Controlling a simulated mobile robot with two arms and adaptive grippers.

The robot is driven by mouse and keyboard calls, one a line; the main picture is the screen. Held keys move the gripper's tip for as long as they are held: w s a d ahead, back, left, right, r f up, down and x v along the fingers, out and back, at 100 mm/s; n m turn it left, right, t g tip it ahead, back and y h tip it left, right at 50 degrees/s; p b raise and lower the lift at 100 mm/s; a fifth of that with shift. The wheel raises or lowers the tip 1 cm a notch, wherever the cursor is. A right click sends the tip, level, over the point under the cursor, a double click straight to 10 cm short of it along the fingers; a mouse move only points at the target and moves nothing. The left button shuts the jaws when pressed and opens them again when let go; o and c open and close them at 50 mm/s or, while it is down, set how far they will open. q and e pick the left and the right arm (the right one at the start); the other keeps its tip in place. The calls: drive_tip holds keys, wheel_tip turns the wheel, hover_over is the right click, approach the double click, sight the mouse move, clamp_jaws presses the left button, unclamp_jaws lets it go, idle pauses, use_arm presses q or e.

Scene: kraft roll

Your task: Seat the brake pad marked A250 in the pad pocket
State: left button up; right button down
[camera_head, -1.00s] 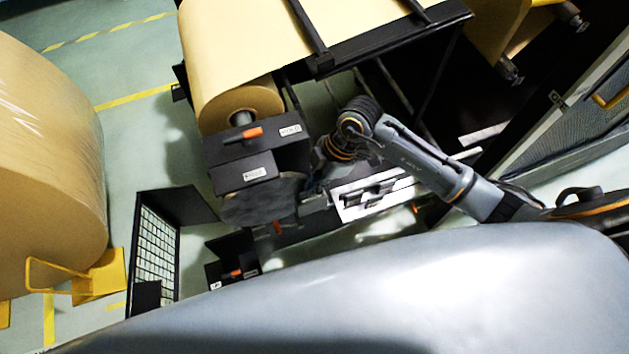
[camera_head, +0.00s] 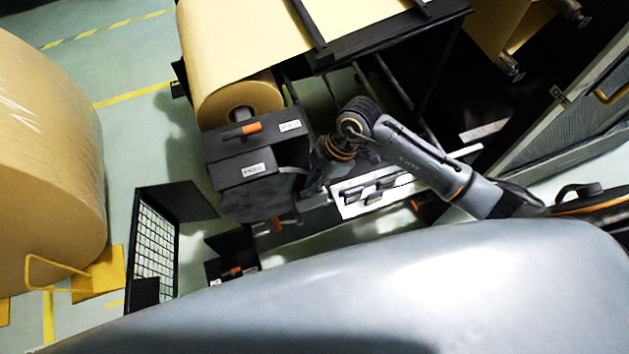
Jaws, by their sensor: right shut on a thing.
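My right gripper (camera_head: 312,185) is small and dark at the end of the arm that comes in from the right. It is shut at the right side of the black brake housing (camera_head: 238,170), below the roll core. What it holds is a brake pad, mostly hidden by the fingers and the housing, and no marking on it can be read. The pad pocket cannot be made out from here. A white tray (camera_head: 345,208) right of the gripper holds several dark pads (camera_head: 378,191). My left gripper is not in view.
A brown kraft roll (camera_head: 235,95) sits in the black stand above the housing. An orange handle (camera_head: 251,128) sticks out on the housing. A big wrapped roll (camera_head: 45,160) and a black mesh guard (camera_head: 155,245) stand at left.

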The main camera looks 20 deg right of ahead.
drive_tip(key=shift+f, duration=0.3)
drive_tip(key=c, duration=1.4)
unclamp_jaws()
drive_tip(key=shift+w+r, duration=0.1)
drive_tip(key=shift+w, duration=0.05)
drive_tip(key=shift+d+r, duration=0.1)
drive_tip(key=shift+r, duration=0.1)
drive_tip(key=v, duration=1.1)
drive_tip(key=shift+s+d+r, duration=0.1)
drive_tip(key=shift+s+r, duration=0.1)
drive_tip(key=shift+s, duration=0.05)
